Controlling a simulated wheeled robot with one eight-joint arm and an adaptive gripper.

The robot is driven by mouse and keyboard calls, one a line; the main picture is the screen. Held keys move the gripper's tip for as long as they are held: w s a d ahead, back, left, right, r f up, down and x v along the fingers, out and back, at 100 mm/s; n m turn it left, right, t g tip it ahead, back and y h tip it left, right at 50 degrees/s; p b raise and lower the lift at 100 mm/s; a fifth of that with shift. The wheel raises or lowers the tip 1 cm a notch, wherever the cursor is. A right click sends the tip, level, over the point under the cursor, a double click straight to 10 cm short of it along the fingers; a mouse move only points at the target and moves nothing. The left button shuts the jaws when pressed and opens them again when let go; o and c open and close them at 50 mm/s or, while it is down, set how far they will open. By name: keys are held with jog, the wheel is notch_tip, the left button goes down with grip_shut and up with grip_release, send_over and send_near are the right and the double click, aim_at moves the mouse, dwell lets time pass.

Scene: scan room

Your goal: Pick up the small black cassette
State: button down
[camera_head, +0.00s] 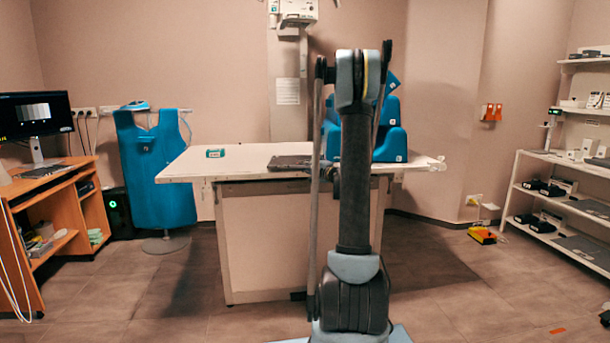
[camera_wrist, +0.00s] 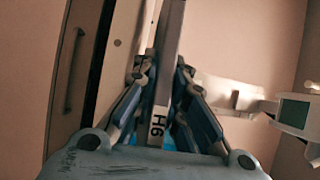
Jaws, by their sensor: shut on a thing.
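My gripper (camera_wrist: 163,75) is in the wrist view, with its two fingers closed in on a thin dark slab (camera_wrist: 168,40). The slab stands edge-on between the fingertips and runs up out of the picture. It fits the small black cassette, though its broad face does not show. A white label (camera_wrist: 158,122) with dark characters is on its near end. In the head view my gripper and what it holds are hidden behind my arm.
A white table (camera_head: 240,170) stands ahead, with a dark flat panel (camera_head: 288,162) and a small green box (camera_head: 215,153) on it. Blue blocks (camera_head: 392,140) stand at its right. A blue apron (camera_head: 160,165) hangs at left. Shelves (camera_head: 545,190) line the right.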

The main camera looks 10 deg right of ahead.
notch_tip(320, 180, up, 25)
dwell(0.4)
notch_tip(320, 180, up, 9)
dwell(1.6)
